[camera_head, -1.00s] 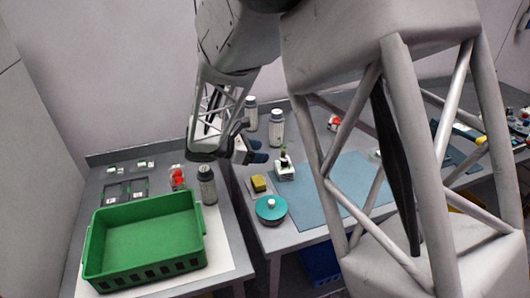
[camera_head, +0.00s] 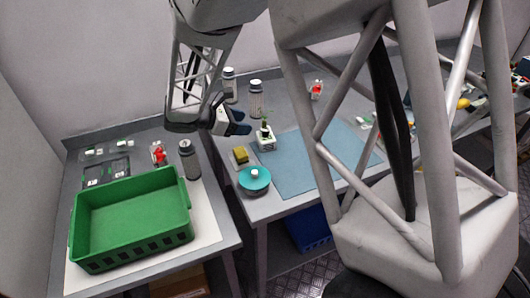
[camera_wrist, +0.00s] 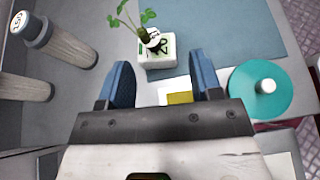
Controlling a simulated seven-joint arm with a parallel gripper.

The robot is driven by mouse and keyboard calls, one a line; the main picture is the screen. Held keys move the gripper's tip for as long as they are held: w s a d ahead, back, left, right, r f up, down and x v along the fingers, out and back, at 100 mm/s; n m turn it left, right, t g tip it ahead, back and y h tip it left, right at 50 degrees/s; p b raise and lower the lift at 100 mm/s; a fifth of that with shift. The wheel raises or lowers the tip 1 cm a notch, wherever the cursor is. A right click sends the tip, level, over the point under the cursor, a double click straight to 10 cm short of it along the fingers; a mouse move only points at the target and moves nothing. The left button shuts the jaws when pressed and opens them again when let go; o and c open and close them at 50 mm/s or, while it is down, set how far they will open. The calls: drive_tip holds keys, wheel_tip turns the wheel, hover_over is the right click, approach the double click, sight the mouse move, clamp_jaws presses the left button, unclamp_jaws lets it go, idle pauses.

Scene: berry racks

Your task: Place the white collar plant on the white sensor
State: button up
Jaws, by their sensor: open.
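A small green-leaved plant with a white collar (camera_wrist: 154,38) stands upright at a white block with dark and green markings (camera_wrist: 158,56). I cannot tell whether this block is the plant's own holder or the white sensor. In the head view my gripper (camera_head: 241,122) is left of the plant.
A yellow block (camera_head: 240,154) on a white base and a teal round lidded dish (camera_head: 254,183) stand close in front of the plant. Grey bottles (camera_head: 256,103) with white caps stand behind. A green crate (camera_head: 183,224) is at left. The blue mat (camera_head: 305,165) has clear room.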

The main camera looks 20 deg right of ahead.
drive_tip(key=s+a+r+m+t+y, duration=0.1)
drive_tip(key=s+r+m+y, duration=0.3)
drive_tip(key=s, duration=0.6)
drive_tip(key=s+a+r+m+t+y, duration=0.1)
drive_tip(key=s+r+m+y, duration=0.2)
drive_tip(key=s+m, duration=0.4)
drive_tip(key=s+a+r+m+t+y, duration=0.1)
drive_tip(key=s+r+m+y, duration=0.3)
drive_tip(key=s, duration=0.9)
drive_tip(key=shift+s+a+r+m+y, duration=0.15)
drive_tip(key=shift+a+r+m+y, duration=0.2)
drive_tip(key=shift+m+y, duration=0.65)
